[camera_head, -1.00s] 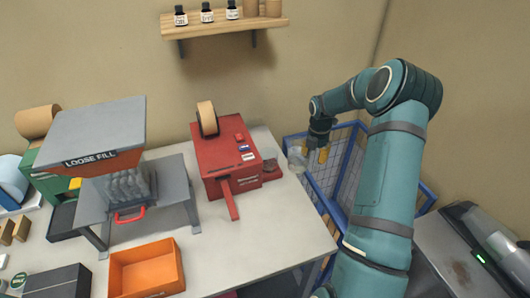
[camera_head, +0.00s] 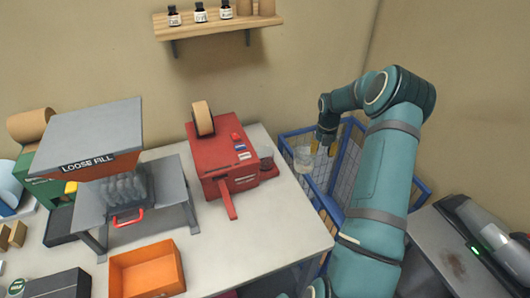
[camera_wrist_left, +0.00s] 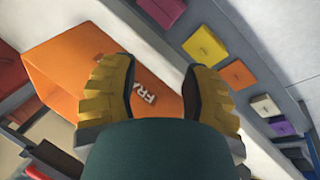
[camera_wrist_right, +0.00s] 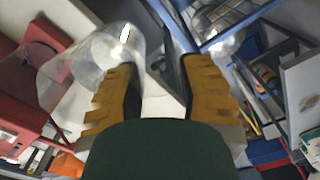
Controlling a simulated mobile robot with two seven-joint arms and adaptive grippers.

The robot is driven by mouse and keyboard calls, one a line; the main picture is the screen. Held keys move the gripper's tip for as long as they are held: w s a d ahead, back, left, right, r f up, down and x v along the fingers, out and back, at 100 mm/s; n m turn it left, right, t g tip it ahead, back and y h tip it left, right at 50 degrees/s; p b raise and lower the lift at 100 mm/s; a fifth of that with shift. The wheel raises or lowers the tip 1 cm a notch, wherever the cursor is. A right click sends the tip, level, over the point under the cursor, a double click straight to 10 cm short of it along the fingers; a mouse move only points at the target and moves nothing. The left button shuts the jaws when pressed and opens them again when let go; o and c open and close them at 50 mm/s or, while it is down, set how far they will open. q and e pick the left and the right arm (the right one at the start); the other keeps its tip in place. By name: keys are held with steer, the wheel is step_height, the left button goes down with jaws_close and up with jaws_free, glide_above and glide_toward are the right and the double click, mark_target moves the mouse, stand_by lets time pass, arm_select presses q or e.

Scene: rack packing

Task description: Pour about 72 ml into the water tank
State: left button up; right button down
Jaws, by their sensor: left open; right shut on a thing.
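My right gripper (camera_head: 325,147) is shut on a clear measuring jug (camera_head: 303,158), held in the air just right of the table edge. The jug also shows in the right wrist view (camera_wrist_right: 100,62); its water level cannot be read. The red tape machine (camera_head: 222,160) stands on the table, with a small round cup-like part, apparently the water tank (camera_head: 268,168), at its right end. The jug is apart from that part, to its right. My left gripper (camera_wrist_left: 158,85) is open and empty in the left wrist view and outside the head view.
A blue wire cage (camera_head: 322,190) stands beside the table, below the jug. An orange bin (camera_head: 147,270) and the loose fill dispenser (camera_head: 90,135) are on the left of the table. A shelf with bottles (camera_head: 215,20) is on the wall.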

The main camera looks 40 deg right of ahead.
mark_target(306, 141)
steer(key=shift+w+r, duration=0.1)
steer(key=shift+w+a+r+g+h, duration=0.7)
steer(key=shift+r+g+h, duration=0.1)
steer(key=shift+g, duration=0.1)
steer(key=w+a+g, duration=0.1)
steer(key=w+a+r+h+b, duration=0.1)
steer(key=w+g+h, duration=0.1)
steer(key=shift+a+r+g, duration=0.25)
steer(key=shift+a+g, duration=0.05)
steer(key=shift+a, duration=0.1)
steer(key=shift+w+a+r+g+h+b, duration=0.55)
steer(key=shift+w+r+g+h, duration=0.05)
steer(key=shift+w+r+h, duration=0.1)
steer(key=shift+w+a+r+g+h, duration=0.15)
steer(key=shift+a+r+g+h, duration=0.05)
steer(key=shift+r+g+h, duration=0.1)
steer(key=shift+w+a+r+b, duration=0.15)
steer(key=shift+r+b, duration=0.05)
steer(key=shift+b, duration=0.3)
